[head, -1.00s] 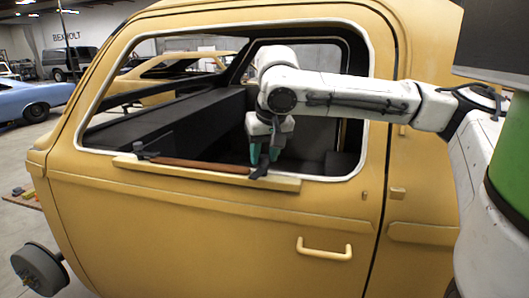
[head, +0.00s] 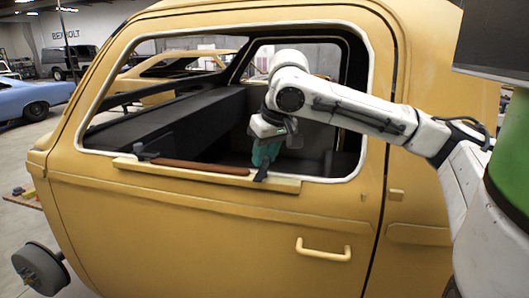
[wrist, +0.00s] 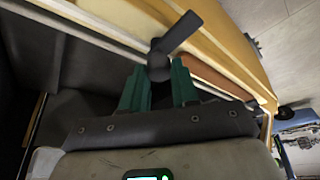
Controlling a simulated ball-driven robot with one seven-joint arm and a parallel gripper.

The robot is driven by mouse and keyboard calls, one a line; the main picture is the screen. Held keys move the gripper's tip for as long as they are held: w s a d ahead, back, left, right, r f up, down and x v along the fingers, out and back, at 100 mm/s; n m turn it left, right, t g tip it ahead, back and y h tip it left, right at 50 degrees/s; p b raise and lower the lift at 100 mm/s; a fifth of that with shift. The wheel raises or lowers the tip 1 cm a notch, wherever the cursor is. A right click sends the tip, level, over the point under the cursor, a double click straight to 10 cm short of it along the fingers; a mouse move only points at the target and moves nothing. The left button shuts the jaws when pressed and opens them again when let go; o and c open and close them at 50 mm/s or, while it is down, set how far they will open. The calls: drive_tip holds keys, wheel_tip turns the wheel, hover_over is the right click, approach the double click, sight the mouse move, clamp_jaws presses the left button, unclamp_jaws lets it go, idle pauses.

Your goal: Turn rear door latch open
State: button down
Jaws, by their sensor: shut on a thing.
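The yellow door (head: 200,215) has an open window with a wooden-topped ledge (head: 190,167) along its sill. A dark latch (head: 261,174) sits at the right end of this ledge, and a similar dark latch (head: 143,153) sits at the left end. My gripper (head: 262,163) reaches down at a tilt onto the right latch. In the wrist view, the latch's round hub and lever (wrist: 178,36) show at the tips of my teal fingers (wrist: 159,72). The fingers are shut on the latch, one on each side. Part of the latch is hidden by the fingers.
A yellow pull handle (head: 323,250) sticks out below on the door. Dark interior panels (head: 190,115) lie behind the window. A blue car (head: 38,95) stands far off at the left.

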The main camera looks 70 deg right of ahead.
drive_tip(key=c, duration=0.9)
unclamp_jaws()
drive_tip(key=shift+o, duration=0.2)
drive_tip(key=b+v, duration=0.1)
drive_tip(key=v, duration=0.9)
drive_tip(key=shift+s+r+b, duration=0.15)
drive_tip(key=shift+r+b, duration=0.15)
drive_tip(key=shift+r, duration=0.05)
drive_tip(key=shift+a, duration=0.15)
